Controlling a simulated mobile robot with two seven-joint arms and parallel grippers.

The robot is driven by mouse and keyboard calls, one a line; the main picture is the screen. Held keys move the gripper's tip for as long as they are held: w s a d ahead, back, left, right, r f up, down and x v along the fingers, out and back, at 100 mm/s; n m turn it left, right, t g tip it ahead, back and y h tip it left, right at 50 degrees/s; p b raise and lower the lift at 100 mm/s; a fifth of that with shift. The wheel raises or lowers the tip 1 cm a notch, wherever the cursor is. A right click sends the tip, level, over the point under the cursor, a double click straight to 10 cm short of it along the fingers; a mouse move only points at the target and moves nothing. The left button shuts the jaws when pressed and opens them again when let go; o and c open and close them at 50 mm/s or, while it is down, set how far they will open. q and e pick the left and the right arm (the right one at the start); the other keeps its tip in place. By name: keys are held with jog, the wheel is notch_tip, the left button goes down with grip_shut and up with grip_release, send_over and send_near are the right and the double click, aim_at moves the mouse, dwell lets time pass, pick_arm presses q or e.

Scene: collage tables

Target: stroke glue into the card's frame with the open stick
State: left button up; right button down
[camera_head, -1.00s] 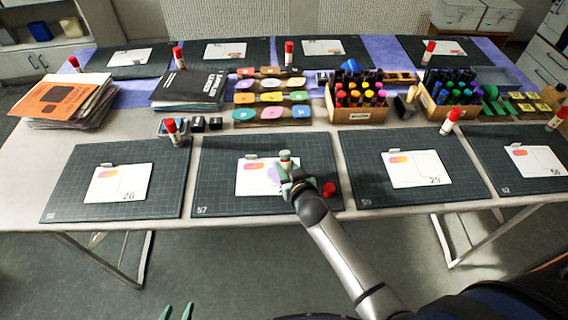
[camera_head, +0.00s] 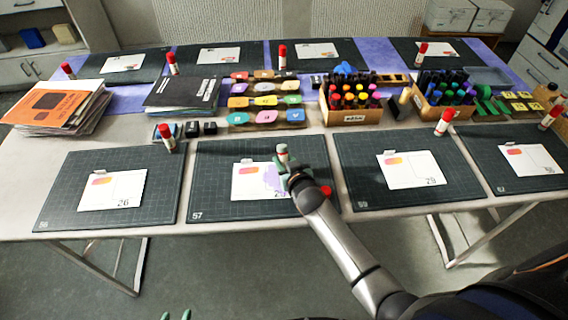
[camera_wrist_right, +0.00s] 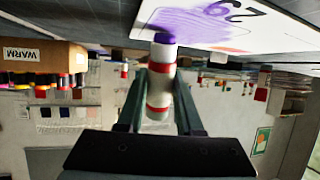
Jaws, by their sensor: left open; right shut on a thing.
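The card (camera_head: 243,188) lies on the mat marked 57. It carries a purple glue patch (camera_head: 276,181) on its right part, which also shows in the right wrist view (camera_wrist_right: 205,28). My right gripper (camera_head: 287,170) is shut on the glue stick (camera_head: 282,152), over the card's upper right. In the right wrist view the stick (camera_wrist_right: 160,85) is white with red bands, and its purple tip points at the card (camera_wrist_right: 270,30). I cannot tell whether the tip touches. The red cap (camera_head: 326,190) is on the mat, right of the card. My left gripper (camera_head: 175,316) is open and empty at the bottom edge.
The mat marked 57 (camera_head: 215,160) lies between mats with similar cards (camera_head: 112,190) (camera_head: 412,170). Capped glue sticks (camera_head: 167,138) (camera_head: 444,122) stand nearby. Behind are colored blocks (camera_head: 265,117), a marker crate (camera_head: 348,118) and black booklets (camera_head: 182,93).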

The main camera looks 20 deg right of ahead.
aim_at(284, 145)
jog(key=shift+w+d+f+b, duration=0.1)
jog(key=shift+w+d+b, duration=0.25)
jog(key=shift+w, duration=0.45)
jog(key=shift+w+d+b, duration=0.2)
jog(key=shift+w+b, duration=0.1)
jog(key=shift+w, duration=0.5)
notch_tip(284, 145, up, 3)
jog(key=p, duration=0.3)
jog(key=shift+r+p, duration=0.5)
jog(key=shift+r, duration=1.55)
